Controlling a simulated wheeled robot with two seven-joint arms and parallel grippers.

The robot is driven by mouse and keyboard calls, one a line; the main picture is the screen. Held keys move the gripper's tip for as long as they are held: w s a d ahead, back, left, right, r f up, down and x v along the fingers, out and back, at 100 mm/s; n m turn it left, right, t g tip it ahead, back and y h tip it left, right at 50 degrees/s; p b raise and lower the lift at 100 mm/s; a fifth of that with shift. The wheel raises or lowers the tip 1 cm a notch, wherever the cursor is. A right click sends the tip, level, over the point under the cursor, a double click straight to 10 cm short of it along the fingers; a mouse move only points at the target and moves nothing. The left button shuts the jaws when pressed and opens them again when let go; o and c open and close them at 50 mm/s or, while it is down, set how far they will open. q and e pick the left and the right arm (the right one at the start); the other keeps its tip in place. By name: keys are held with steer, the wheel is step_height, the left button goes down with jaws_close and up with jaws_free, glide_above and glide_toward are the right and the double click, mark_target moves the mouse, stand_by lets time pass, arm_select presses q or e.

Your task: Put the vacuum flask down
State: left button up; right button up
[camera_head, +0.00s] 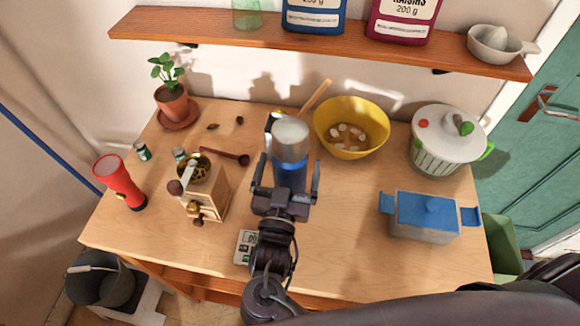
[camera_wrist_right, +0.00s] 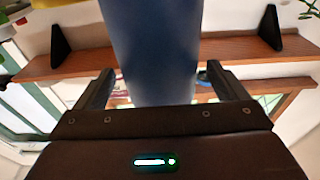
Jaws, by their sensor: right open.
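The vacuum flask (camera_head: 289,143), blue with a pale silvery top, stands upright near the middle of the wooden table (camera_head: 350,240). My right gripper (camera_head: 290,182) is open around it, one finger on each side. In the right wrist view the flask's blue body (camera_wrist_right: 152,50) rises between the spread fingers (camera_wrist_right: 158,88), with narrow gaps beside it. The flask's base is hidden behind the gripper, so its contact with the table does not show. My left gripper is not in view.
A yellow bowl (camera_head: 351,142) with a wooden spoon is just right of the flask. A coffee grinder (camera_head: 206,192) and dark spoon (camera_head: 225,154) are left. A blue-lidded dish (camera_head: 425,218) and white pot (camera_head: 443,135) stand right. A shelf (camera_head: 220,30) runs behind. The front middle-right is bare.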

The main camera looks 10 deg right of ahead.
steer(key=shift+x, duration=1)
steer(key=shift+f, duration=0.1)
steer(key=c, duration=1.7)
steer(key=shift+c, duration=1)
steer(key=shift+r, duration=0.25)
